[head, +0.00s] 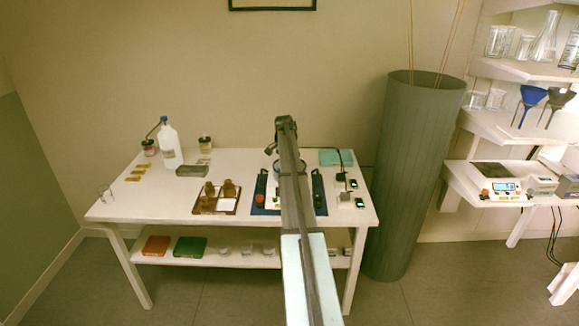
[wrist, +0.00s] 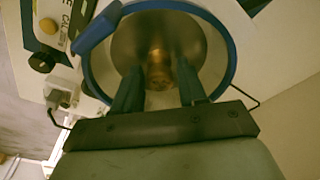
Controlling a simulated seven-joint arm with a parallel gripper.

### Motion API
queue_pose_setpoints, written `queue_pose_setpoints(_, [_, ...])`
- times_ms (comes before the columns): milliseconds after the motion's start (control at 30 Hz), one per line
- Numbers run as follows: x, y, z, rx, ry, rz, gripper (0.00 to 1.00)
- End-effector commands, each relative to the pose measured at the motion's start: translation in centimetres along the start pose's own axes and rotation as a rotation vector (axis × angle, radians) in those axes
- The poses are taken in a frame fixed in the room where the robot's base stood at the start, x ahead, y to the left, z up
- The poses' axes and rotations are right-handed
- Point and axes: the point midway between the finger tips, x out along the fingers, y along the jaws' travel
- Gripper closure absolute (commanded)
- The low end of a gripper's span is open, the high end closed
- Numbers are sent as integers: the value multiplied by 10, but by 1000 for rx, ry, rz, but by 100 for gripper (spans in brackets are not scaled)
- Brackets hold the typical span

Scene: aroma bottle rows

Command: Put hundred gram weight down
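A small brass weight (wrist: 158,70) shows in the wrist view, on the round metal pan (wrist: 125,42) inside a blue-rimmed ring (wrist: 232,52). My gripper (wrist: 159,78) has one finger on each side of the weight, with a gap visible towards each finger. It looks open. The weight's lower part is dim and blurred. In the head view my arm covers most of the balance; a bit of the ring (head: 275,168) shows beside it. The weight and my fingertips are hidden there.
The white table (head: 130,205) carries a brown tray (head: 232,210) with brown bottles left of the arm, and a clear wash bottle (head: 170,146) further left. A teal box (head: 328,157) and small devices (head: 358,187) stand right. A tall grey bin (head: 410,180) stands beside the table.

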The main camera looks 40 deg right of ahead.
Motion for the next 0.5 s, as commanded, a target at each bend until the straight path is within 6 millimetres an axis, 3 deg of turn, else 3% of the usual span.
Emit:
queue_pose_setpoints(133, [0, 0, 0, 0, 0, 0, 45])
queue_pose_setpoints(500, [-8, 0, 0, 0, 0, -1, 45])
